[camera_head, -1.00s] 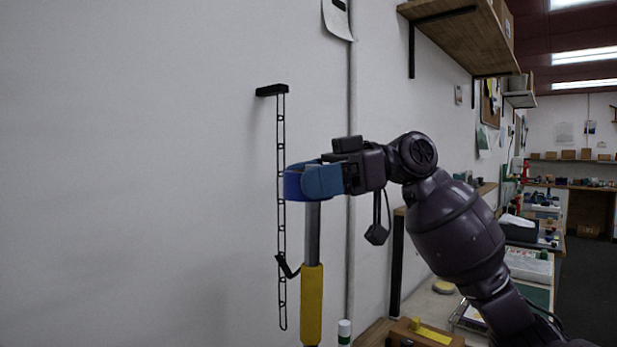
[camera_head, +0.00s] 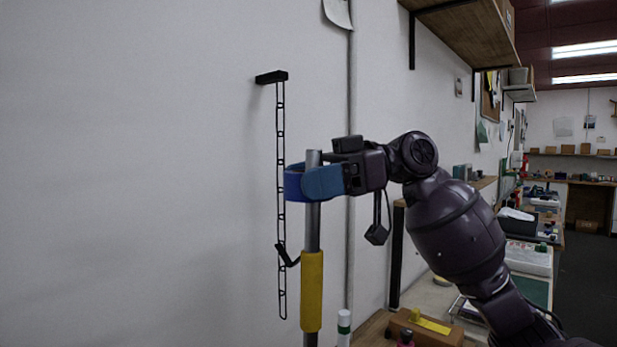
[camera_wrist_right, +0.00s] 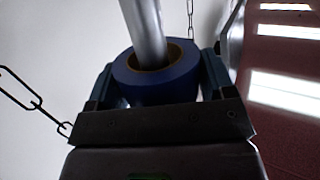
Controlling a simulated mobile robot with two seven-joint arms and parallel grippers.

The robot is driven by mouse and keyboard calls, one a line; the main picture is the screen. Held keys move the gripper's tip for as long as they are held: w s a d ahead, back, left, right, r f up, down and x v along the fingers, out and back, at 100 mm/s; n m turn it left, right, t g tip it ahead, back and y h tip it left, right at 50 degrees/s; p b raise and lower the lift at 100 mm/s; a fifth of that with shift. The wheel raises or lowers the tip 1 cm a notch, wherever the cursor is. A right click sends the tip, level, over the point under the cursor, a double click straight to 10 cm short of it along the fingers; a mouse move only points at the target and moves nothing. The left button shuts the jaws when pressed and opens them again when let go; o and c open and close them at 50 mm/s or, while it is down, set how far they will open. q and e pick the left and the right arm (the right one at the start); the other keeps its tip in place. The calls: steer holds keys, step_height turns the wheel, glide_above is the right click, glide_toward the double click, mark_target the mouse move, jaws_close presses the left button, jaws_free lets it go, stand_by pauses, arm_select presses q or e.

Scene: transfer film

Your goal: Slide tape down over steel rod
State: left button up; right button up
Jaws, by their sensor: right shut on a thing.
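The steel rod (camera_head: 313,232) stands upright, with a yellow sleeve (camera_head: 312,290) on its lower part. The blue tape roll (camera_head: 292,184) is around the rod near its top, and the rod's tip shows a little above it. In the right wrist view the rod (camera_wrist_right: 146,30) passes through the hole of the tape (camera_wrist_right: 160,83). My right gripper (camera_head: 305,182) is shut on the tape, with one finger on each side. The far side of the roll is hidden. My left gripper is in neither view.
A black chain (camera_head: 281,150) hangs from a wall bracket (camera_head: 271,77) to the left of the rod, and a dark hook links it towards the sleeve. A white-capped bottle (camera_head: 344,322) stands low beside the rod. Wooden shelves (camera_head: 460,35) are at upper right.

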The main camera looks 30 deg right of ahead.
mark_target(309, 247)
steer(key=shift+f+b, duration=0.45)
steer(key=shift+f, duration=0.45)
steer(key=shift+f+b, duration=0.65)
steer(key=shift+f, duration=0.6)
steer(key=shift+f, duration=0.55)
steer(key=shift+f+b, duration=0.65)
steer(key=shift+f, duration=0.2)
steer(key=shift+f+b, duration=0.3)
steer(key=shift+f, duration=0.35)
steer(key=shift+f, duration=0.25)
steer(key=shift+f, duration=0.1)
steer(key=shift+f, duration=0.25)
steer(key=shift+f+b, duration=0.1)
steer(key=shift+b, duration=0.2)
